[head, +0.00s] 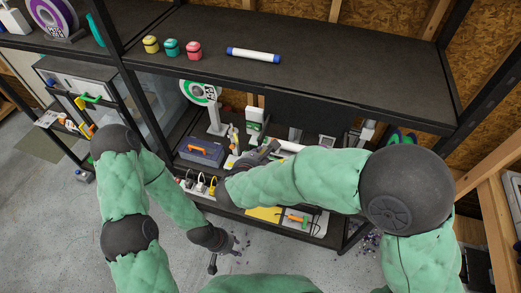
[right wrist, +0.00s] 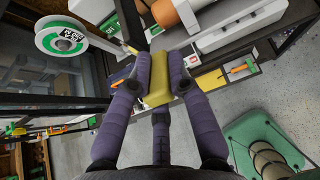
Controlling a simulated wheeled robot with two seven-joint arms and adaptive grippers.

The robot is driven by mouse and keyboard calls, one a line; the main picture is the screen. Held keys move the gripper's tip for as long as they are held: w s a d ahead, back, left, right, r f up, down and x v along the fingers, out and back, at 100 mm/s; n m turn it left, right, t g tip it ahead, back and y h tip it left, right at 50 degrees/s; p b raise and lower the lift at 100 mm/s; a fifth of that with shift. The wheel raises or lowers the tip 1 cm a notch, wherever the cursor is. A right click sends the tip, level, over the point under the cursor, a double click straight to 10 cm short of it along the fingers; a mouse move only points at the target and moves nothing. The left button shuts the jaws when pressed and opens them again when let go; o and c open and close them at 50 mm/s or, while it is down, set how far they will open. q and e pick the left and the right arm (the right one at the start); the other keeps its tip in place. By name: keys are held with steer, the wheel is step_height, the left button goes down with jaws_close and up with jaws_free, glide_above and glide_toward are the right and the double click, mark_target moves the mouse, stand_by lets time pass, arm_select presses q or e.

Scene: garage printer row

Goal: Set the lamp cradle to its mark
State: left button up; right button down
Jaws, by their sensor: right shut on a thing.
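My right gripper (right wrist: 161,66) is shut on a yellow piece (right wrist: 157,84), with purple-grey fingers on both sides of it. I cannot tell for sure whether this piece is part of the lamp cradle, and no mark can be made out. Just beyond the fingers is a pale device with an orange cylinder (right wrist: 171,14). In the head view my right gripper (head: 268,150) reaches in over the lower shelf, and its forearm hides much of what is there. My left gripper (head: 224,255) hangs low in front of the shelf, with its fingers apart and empty.
The upper shelf (head: 330,45) overhangs the work area and carries three small jars (head: 172,47) and a white-blue marker (head: 253,55). Open floor lies in front.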

steer(key=shift+w+r+g+y+p, duration=0.2)
steer(key=shift+r+g+p, duration=0.35)
steer(key=shift+p, duration=0.85)
steer(key=shift+w+r+g+y+p, duration=0.15)
steer(key=shift+r+g+p, duration=0.4)
steer(key=shift+p, duration=0.85)
steer(key=shift+g+y+p, duration=0.25)
steer(key=shift+g+p, duration=0.35)
steer(key=shift+p, duration=0.4)
steer(key=shift+f, duration=0.1)
steer(key=c, duration=1.1)
jaws_free()
steer(key=shift+a, duration=0.1)
steer(key=v, duration=1.2)
